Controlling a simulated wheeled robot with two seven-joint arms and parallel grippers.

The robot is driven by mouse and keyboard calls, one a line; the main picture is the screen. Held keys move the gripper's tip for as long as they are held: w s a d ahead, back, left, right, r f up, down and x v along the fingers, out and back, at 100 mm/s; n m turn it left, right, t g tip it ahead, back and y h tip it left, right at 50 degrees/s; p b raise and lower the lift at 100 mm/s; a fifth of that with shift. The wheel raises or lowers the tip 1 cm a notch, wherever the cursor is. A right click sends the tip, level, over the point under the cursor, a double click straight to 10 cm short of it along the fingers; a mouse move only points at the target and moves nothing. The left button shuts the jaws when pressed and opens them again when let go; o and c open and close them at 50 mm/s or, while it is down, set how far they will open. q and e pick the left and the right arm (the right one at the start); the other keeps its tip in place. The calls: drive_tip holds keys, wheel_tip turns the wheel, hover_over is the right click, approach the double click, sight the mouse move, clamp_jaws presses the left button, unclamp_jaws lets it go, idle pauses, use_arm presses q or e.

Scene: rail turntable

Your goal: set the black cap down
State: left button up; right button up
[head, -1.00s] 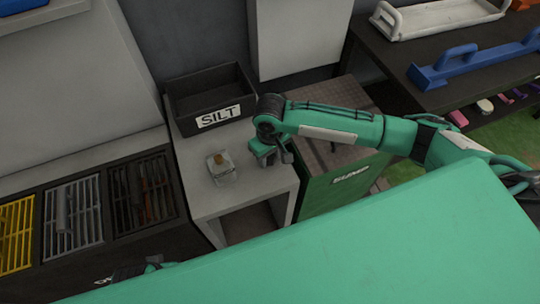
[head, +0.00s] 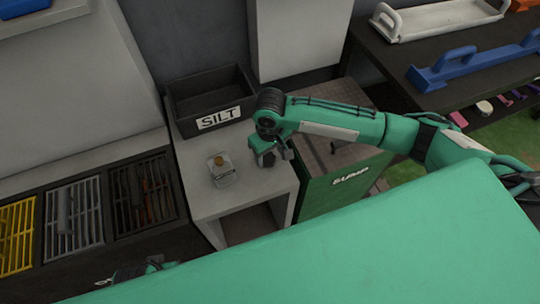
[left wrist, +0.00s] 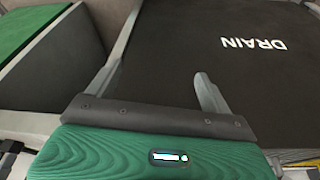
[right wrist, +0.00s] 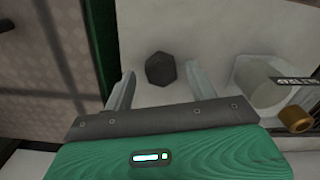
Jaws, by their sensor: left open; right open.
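The black cap (right wrist: 160,69) is a dark six-sided piece on the pale top of the stand. In the right wrist view it lies just beyond and between the fingers of my right gripper (right wrist: 156,88), which is open with clear space on both sides of the cap. In the head view the cap (head: 267,159) shows just under the right gripper (head: 273,150), near the stand's right edge. My left gripper (left wrist: 158,80) is open and empty over a dark surface marked DRAIN; only a little of it shows at the bottom left of the head view.
A clear jar (head: 224,178) with a brass-coloured piece (right wrist: 296,118) stands left of the cap on the stand (head: 205,203). A black SILT bin (head: 210,99) is behind. A green SUMP cabinet (head: 345,185) adjoins on the right. Slotted trays (head: 73,217) lie left.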

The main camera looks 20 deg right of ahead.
sight(270, 159)
use_arm(q)
drive_tip(key=shift+g, duration=0.3)
drive_tip(key=f, duration=0.1)
drive_tip(key=f+p, duration=0.1)
drive_tip(key=f, duration=0.2)
drive_tip(key=shift+s+f, duration=0.3)
drive_tip(key=shift+f, duration=0.05)
use_arm(e)
wheel_tip(270, 159, up, 10)
drive_tip(key=shift+f, duration=0.15)
